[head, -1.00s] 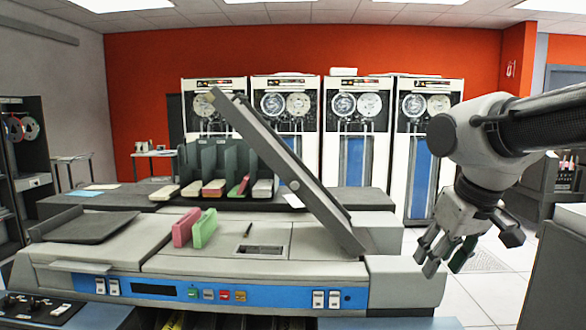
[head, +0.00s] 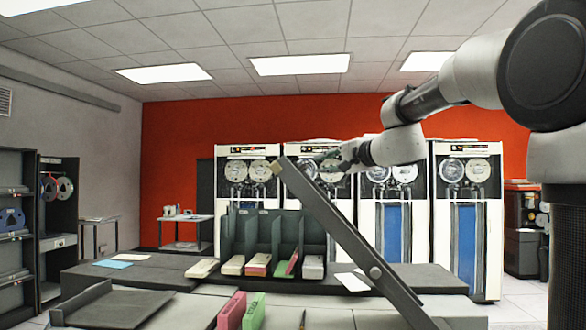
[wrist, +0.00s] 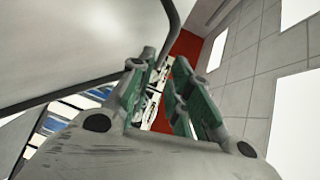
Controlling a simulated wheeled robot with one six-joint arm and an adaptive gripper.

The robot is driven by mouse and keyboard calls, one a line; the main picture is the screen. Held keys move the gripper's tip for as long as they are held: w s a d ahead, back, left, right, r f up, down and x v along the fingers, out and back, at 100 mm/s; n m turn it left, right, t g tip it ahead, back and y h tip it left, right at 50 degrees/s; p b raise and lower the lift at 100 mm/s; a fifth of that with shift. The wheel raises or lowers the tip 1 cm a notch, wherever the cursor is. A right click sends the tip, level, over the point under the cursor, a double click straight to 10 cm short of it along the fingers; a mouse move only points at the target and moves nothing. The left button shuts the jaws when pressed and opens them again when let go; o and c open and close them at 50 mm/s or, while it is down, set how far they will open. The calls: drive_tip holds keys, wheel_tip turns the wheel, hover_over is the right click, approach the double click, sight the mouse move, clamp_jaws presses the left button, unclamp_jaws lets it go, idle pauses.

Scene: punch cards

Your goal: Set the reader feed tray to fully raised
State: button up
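The reader feed tray (head: 345,235) is a long grey panel seen nearly edge-on in the head view. It is tilted steeply, with its upper end at the left and its lower end at the right, and a tan tab (head: 277,167) at its top. My gripper (head: 325,163) is just right of the tray's upper end. In the wrist view its green-padded fingers (wrist: 158,105) are apart with nothing visible between them. A broad pale surface (wrist: 70,45) with a dark edge, apparently the tray, lies close to the left finger. I cannot tell whether they touch.
Pink (head: 231,311) and green (head: 254,311) card blocks stand on the machine left of the tray. A dark sorter rack (head: 270,232) with card decks stands behind on a grey counter. White tape cabinets (head: 465,225) line the back. Space above the tray is open.

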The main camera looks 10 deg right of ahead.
drive_tip(key=x, duration=0.8)
drive_tip(key=shift+r, duration=0.15)
clamp_jaws()
